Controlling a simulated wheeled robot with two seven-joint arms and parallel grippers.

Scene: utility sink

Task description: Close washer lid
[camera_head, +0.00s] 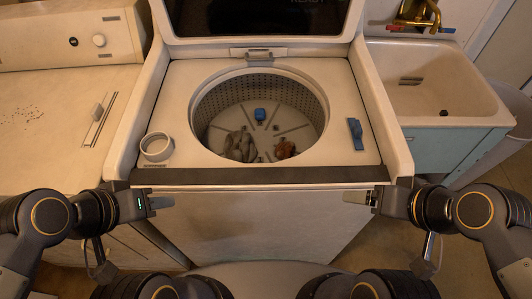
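The washer (345,100) stands straight ahead with its lid (255,18) raised at the back; the top of the lid is cut off by the picture edge. The round drum opening shows an inside wall of perforated metal. My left gripper (162,202) is at the washer's front left, and my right gripper (358,197) is at its front right. Both are near the front edge, apart from the lid, with nothing visible held. Their finger gaps are too small to make out.
A grey cloth (240,145), a brown item (285,149) and a blue item (260,115) are in the drum. A sink (440,85) stands right, another appliance (50,115) left.

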